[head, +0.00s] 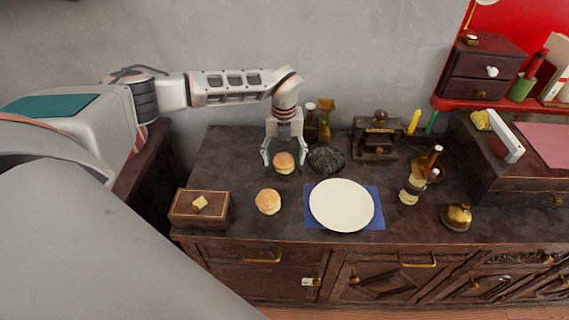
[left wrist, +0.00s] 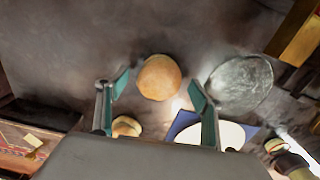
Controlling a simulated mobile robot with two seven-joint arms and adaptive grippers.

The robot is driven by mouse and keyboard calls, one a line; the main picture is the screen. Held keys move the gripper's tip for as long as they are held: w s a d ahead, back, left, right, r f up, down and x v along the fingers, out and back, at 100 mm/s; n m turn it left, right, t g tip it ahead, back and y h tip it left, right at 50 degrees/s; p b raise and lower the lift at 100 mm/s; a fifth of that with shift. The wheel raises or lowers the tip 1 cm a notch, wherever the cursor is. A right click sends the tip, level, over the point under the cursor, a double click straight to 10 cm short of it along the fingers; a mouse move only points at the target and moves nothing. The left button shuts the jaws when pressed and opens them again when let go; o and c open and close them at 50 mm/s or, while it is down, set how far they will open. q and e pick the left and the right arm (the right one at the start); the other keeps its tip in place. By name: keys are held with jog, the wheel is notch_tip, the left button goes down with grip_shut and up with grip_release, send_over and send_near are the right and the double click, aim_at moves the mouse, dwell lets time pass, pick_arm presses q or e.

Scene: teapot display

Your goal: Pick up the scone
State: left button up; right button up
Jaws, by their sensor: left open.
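One round golden scone (head: 284,163) is on the dark wooden cabinet top, toward the wall. My left gripper (head: 284,158) points down over it, open, with one finger on each side. In the left wrist view this scone (left wrist: 158,77) shows between and just beyond the spread fingertips (left wrist: 160,88). I cannot tell whether either finger touches it. My right gripper is not in view.
A white plate (head: 341,205) on a blue cloth (head: 376,216) is to the right. A wooden box (head: 200,217) stands front left.

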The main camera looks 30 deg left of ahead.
pick_arm(q)
jog(key=shift+f, duration=0.6)
jog(key=c, duration=1.2)
jog(key=shift+r, duration=0.15)
